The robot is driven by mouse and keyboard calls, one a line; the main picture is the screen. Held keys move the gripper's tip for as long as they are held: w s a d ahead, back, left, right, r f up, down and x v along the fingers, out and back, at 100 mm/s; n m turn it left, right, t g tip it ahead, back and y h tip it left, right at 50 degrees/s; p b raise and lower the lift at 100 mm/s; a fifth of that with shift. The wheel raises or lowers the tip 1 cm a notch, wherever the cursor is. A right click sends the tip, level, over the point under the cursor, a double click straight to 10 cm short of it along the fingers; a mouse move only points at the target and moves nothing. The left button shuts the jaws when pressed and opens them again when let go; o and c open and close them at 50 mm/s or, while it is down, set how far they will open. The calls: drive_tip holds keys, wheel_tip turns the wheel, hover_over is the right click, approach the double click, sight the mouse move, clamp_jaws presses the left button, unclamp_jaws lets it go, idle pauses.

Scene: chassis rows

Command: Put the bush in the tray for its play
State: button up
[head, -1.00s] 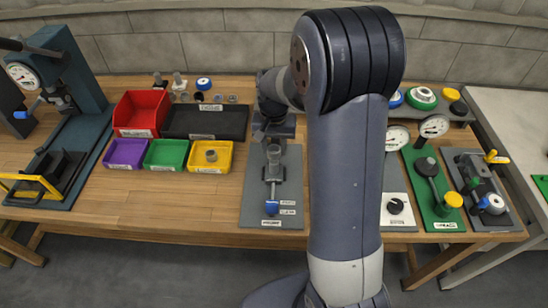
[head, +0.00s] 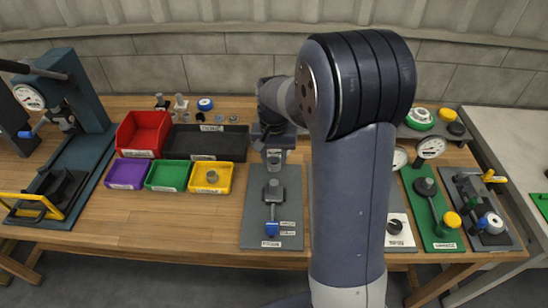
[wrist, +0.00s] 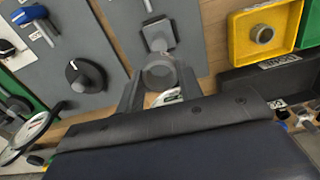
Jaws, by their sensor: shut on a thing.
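My gripper (wrist: 158,82) is shut on a grey metal bush (wrist: 160,70), seen as a hollow ring between the fingers in the wrist view. In the head view the held bush (head: 273,160) hangs just behind the clamp on the grey fixture plate (head: 256,215). Small trays stand left of the plate: purple (head: 126,185), green (head: 167,188) and yellow (head: 211,188). The yellow tray (wrist: 288,12) holds another grey bush (wrist: 262,33). Behind them are a red bin (head: 140,152) and a long black tray (head: 225,154). Their labels are too small to read.
The clamp (head: 271,195) with a blue-tipped handle stands on the fixture plate. Dial gauges (head: 431,148) and a green fixture (head: 440,238) stand at the right. A dark press (head: 75,100) is at the left. Bare wood lies in front of the small trays.

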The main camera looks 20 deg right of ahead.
wheel_tip(320, 180, up, 4)
drive_tip(key=p, duration=0.3)
drive_tip(key=shift+r, duration=0.1)
idle(0.6)
